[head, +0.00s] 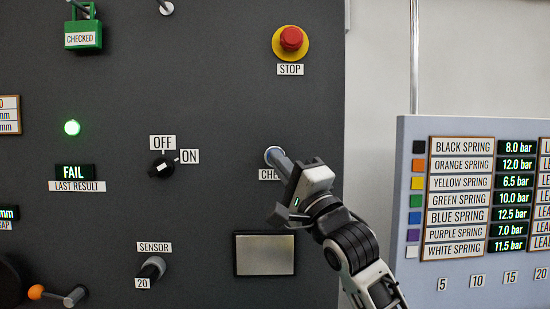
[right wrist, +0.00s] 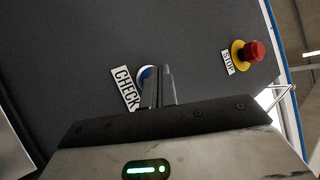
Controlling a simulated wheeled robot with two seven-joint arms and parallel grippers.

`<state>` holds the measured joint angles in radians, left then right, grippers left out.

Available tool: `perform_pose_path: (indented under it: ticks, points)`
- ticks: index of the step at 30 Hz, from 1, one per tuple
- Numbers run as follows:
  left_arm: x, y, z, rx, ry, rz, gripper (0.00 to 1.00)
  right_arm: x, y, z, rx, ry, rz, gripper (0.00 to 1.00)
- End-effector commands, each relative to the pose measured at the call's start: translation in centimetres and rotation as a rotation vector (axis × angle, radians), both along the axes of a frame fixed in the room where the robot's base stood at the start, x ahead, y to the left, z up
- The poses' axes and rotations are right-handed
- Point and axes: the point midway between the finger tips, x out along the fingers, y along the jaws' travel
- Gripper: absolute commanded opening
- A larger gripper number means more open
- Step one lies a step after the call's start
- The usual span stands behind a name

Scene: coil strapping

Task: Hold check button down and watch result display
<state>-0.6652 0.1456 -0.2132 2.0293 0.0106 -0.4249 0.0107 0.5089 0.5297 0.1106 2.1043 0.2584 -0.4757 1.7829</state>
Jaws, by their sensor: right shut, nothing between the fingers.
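The check button (head: 273,154) is a round button with a pale rim on the dark panel, its label partly hidden behind my right gripper. In the right wrist view the button (right wrist: 147,73) shows blue with a white rim beside the CHECK label (right wrist: 125,88). My right gripper (head: 282,163) is shut and empty, its fingertips at the button; I cannot tell whether they press it. The fingers partly cover the button. The result display (head: 74,172) reads FAIL above a LAST RESULT label. My left gripper is not in view.
A red stop button (head: 291,39) on a yellow base sits above the check button. An OFF/ON knob (head: 162,167), a lit green lamp (head: 72,128) and a sensor knob (head: 152,268) are to the left. A spring pressure board (head: 470,280) stands at right.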

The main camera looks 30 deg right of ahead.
Motion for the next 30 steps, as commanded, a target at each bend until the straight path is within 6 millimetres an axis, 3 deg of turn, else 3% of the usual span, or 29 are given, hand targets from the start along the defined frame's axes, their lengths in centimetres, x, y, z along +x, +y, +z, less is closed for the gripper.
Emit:
perform_pose_path:
  ticks: [30]
  points:
    - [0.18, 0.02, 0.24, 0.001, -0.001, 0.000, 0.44, 0.69, -0.47, 0.00, 0.001, 0.001, -0.002, 0.00]
